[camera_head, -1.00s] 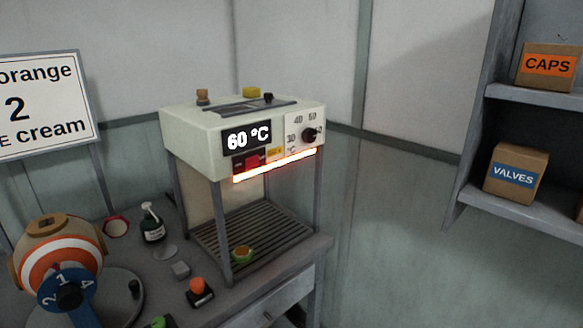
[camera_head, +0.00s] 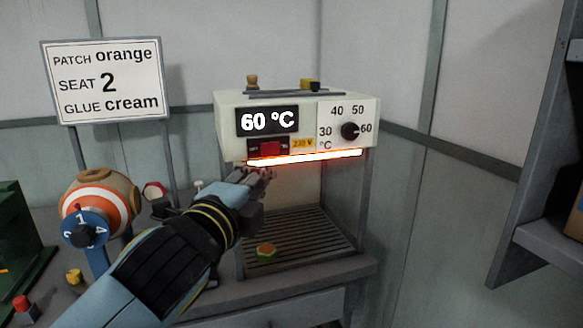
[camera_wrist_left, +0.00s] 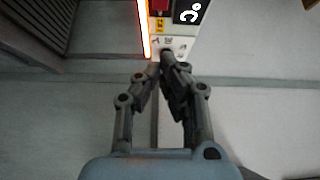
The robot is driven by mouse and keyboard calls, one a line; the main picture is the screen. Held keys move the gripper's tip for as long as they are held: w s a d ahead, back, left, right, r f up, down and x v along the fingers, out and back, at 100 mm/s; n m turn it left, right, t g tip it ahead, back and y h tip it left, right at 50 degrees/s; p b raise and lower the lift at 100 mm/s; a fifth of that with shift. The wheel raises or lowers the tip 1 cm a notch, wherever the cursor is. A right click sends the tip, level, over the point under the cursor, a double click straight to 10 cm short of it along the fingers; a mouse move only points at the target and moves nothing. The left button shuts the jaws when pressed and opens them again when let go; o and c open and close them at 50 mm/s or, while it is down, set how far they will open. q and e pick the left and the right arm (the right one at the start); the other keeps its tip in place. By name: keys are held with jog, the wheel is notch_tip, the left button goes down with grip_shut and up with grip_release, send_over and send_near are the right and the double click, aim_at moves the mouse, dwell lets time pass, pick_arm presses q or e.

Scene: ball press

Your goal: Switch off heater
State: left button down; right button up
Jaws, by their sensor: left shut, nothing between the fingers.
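The heater (camera_head: 228,118) is a cream box on posts above a slatted grate. Its display (camera_head: 267,121) reads 60 °C and its dial (camera_head: 350,131) points near 60. Below the display is a red rocker switch (camera_head: 270,148). The heating bar (camera_head: 305,158) glows orange-white. My left gripper (camera_head: 262,172) is shut and empty, its tips just below the switch in the head view. In the left wrist view, the shut fingertips (camera_wrist_left: 165,60) show close to the heater's front (camera_wrist_left: 182,45), with the switch (camera_wrist_left: 159,6) beyond; contact cannot be told. My right gripper is not in view.
A striped ball (camera_head: 100,203) stands left. A sign (camera_head: 107,85) rises behind it. A grey shelf (camera_head: 545,235) is at right. Clear space lies between heater and shelf.

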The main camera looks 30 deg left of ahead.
pick_arm(q)
jog(key=p, duration=0.2)
send_near(275, 149)
jog(key=w+d, duration=0.2)
jog(key=w, duration=0.2)
jog(key=shift+w+a, duration=0.45)
jog(key=shift+a, duration=0.25)
jog(key=shift+w+a, duration=0.45)
jog(key=shift+a, duration=0.25)
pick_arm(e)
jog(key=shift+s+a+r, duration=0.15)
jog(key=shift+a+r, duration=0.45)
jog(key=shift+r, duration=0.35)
pick_arm(q)
jog(key=shift+a, duration=0.4)
